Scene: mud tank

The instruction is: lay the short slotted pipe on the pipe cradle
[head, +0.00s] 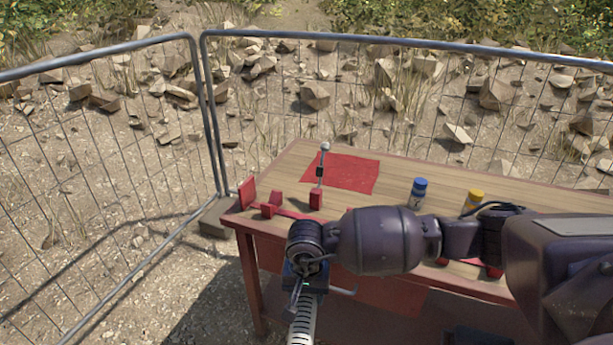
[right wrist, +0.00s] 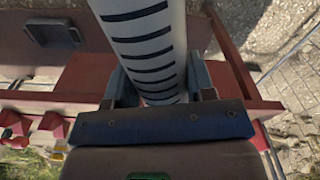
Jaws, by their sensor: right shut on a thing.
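The short slotted pipe (head: 302,328) is white-grey with dark cross slots. It hangs in front of the table's left front edge, its lower end cut off by the picture's bottom. My right gripper (head: 303,290) is shut on it; in the right wrist view the pipe (right wrist: 146,45) runs between the two fingers (right wrist: 157,82). Red blocks on a red bar (head: 270,208) stand at the table's left end and look like the pipe cradle; my right arm hides part of this area. My left gripper is not in view.
The wooden table (head: 285,165) has a red mat (head: 345,172), an upright lever with a round knob (head: 321,172), a blue-capped bottle (head: 418,193) and a yellow-capped bottle (head: 473,201). Mesh fencing (head: 110,150) stands left and behind.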

